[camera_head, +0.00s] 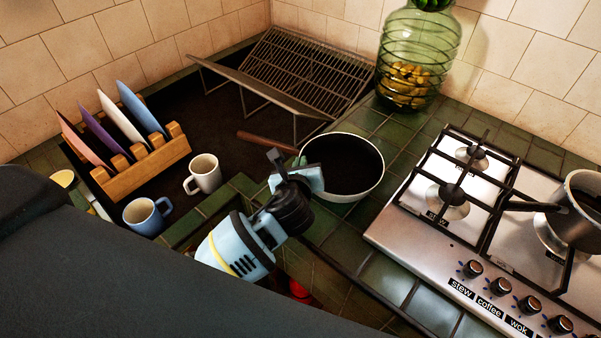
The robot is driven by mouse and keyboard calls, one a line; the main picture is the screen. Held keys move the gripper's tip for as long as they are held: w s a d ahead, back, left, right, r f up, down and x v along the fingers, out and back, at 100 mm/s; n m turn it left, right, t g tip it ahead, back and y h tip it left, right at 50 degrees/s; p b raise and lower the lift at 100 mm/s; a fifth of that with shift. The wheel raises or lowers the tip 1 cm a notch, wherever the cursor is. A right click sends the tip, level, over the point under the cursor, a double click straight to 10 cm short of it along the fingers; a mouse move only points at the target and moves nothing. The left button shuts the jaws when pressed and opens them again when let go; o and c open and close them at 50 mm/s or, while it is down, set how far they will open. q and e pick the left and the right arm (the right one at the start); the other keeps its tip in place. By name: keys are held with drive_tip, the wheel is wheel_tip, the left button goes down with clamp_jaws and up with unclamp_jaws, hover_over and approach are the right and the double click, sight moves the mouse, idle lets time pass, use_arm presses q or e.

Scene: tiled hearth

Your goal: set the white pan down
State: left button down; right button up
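The white pan (376,184) has a dark inside and a brown wooden handle (266,142) pointing to the upper left. It appears level over the green tiled counter, left of the stove; I cannot tell whether its base touches the tiles. My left gripper (292,170), pale blue and black, is at the pan's near left rim, by the handle's root. It hides part of that rim. Whether its fingers are closed on the pan or apart is not clear. My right gripper is not in view.
The steel stove (407,205) stands right, with a pot (577,215) on it. A green glass jar (415,60) and wire rack (300,70) stand behind. Left are a white mug (204,174), blue mug (146,217) and wooden plate holder (145,168) with several plates.

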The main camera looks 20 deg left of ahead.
use_arm(q)
wheel_tip(320, 180, down, 3)
drive_tip(key=shift+s+f, duration=0.1)
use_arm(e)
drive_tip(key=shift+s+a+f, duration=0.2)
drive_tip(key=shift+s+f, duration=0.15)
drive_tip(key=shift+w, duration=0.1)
use_arm(q)
drive_tip(key=c, duration=1.7)
unclamp_jaws()
drive_tip(key=shift+f, duration=0.15)
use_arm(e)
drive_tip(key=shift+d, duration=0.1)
